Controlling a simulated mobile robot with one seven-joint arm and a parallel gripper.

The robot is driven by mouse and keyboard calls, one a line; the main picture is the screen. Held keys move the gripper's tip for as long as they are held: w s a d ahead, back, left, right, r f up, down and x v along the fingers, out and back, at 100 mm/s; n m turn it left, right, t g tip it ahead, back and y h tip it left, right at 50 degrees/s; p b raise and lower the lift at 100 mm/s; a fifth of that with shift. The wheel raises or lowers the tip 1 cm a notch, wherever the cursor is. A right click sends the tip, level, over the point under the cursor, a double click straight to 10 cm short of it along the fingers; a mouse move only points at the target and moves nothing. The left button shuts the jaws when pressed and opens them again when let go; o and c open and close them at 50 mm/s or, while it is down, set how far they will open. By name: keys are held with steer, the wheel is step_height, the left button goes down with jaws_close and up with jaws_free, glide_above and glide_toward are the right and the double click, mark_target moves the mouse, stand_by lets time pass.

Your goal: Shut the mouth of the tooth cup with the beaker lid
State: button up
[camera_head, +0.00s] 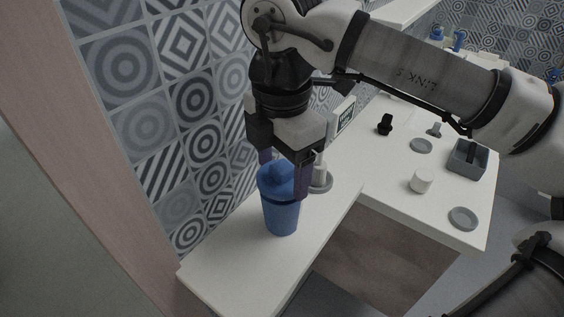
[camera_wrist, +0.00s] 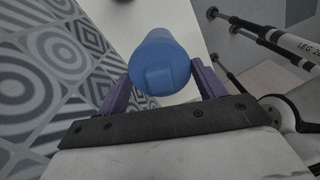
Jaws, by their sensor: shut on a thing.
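The blue tooth cup (camera_head: 281,218) stands upright on the narrow white counter, near the patterned wall. The blue beaker lid (camera_head: 273,182), with a raised knob on top, is over the cup's mouth. A dark line shows between lid and cup; I cannot tell whether the lid is fully seated. My gripper (camera_head: 284,180) points down from above with purple fingers on either side of the lid, shut on it. In the wrist view, the lid (camera_wrist: 160,76) lies between the finger tips (camera_wrist: 160,78) and hides most of the cup.
A white bottle (camera_head: 319,170) stands on a grey disc close behind the cup. The wider counter holds a white cup (camera_head: 421,182), grey discs (camera_head: 463,218), a black item (camera_head: 385,124) and a grey caddy (camera_head: 468,158). The counter in front of the cup (camera_head: 235,262) is clear.

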steer(key=shift+f+b, duration=1.05)
steer(key=shift+f, duration=0.05)
stand_by(0.5)
steer(key=o, duration=1.2)
steer(key=shift+c, duration=0.2)
step_height(320, 180, up, 18)
steer(key=p, duration=1.1)
steer(key=shift+p, duration=0.4)
steer(key=shift+f, duration=0.1)
